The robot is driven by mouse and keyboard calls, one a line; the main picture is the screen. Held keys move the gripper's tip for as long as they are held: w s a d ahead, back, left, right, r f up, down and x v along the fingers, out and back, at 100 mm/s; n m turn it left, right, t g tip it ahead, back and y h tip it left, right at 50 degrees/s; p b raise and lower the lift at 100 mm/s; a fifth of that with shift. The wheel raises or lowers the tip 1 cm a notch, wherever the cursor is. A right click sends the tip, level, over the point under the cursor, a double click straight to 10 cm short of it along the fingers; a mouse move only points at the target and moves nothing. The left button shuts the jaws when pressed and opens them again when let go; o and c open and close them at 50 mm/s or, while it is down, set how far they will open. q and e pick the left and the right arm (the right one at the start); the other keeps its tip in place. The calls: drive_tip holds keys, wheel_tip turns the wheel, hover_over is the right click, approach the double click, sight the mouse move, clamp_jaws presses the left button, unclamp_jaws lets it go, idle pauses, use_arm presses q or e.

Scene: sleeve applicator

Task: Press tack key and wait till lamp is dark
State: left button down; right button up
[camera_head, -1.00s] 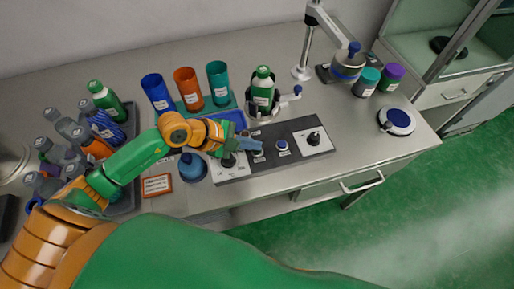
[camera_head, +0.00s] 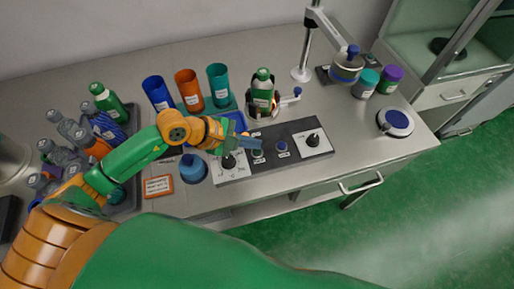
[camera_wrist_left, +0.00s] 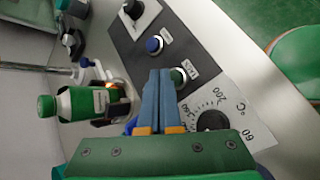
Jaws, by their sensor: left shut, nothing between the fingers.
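The control panel (camera_head: 269,146) lies on the bench with a green key (camera_head: 258,153) and a blue key (camera_head: 282,146). The green key (camera_wrist_left: 178,77) has a small label beside it in the wrist view; its print is hard to read. My left gripper (camera_head: 260,144) is shut and empty, its blue fingertips just above the green key; in the wrist view the fingertips (camera_wrist_left: 161,73) are beside that key. I cannot tell whether they touch it. A green bottle (camera_head: 262,88) stands upright in a holder behind the panel. An orange glow (camera_wrist_left: 112,85) shows at this holder. My right gripper is not in view.
Black knobs (camera_head: 229,161) sit at both panel ends. Blue, orange and teal cups (camera_head: 188,88) stand behind my arm, and a tray of bottles (camera_head: 124,200) is left. A round blue-topped device (camera_head: 396,122) is right. The bench between it and the panel is clear.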

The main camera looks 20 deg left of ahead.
use_arm(q)
wheel_tip(320, 180, up, 5)
drive_tip(key=p, duration=0.3)
idle(0.5)
idle(6.4)
